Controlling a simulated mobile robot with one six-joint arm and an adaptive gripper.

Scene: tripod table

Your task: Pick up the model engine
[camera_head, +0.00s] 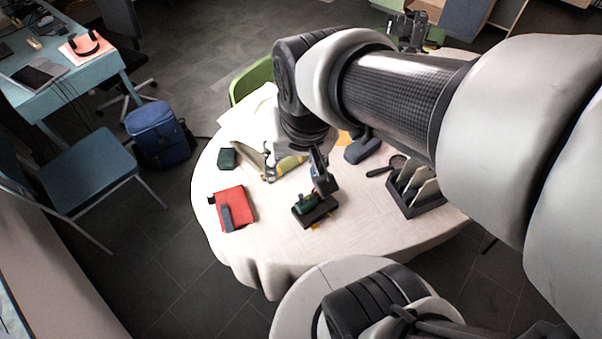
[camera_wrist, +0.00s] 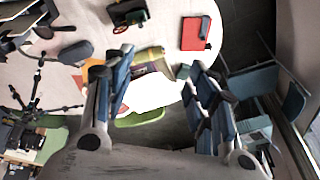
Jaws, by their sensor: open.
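The model engine (camera_head: 306,203) is a small green body on a dark base, standing near the front middle of the white-covered round table (camera_head: 272,252). In the wrist view the model engine (camera_wrist: 127,13) is at the top edge, partly cut off and dark. My gripper (camera_head: 322,173) shows just behind and above it in the head view, partly hidden by my wrist. In the wrist view my gripper (camera_wrist: 158,72) has its two blue-padded fingers spread wide with nothing between them in their grip. The engine is beyond the fingertips, not touched as far as I can see.
A red book (camera_head: 236,208) and dark green box (camera_head: 227,158) lie left of the engine. A dark organizer (camera_head: 408,205) and magnifying glass (camera_head: 389,165) are to its right. A yellow-green item (camera_head: 288,165) and dark blue object (camera_head: 361,148) lie behind. Front tabletop is clear.

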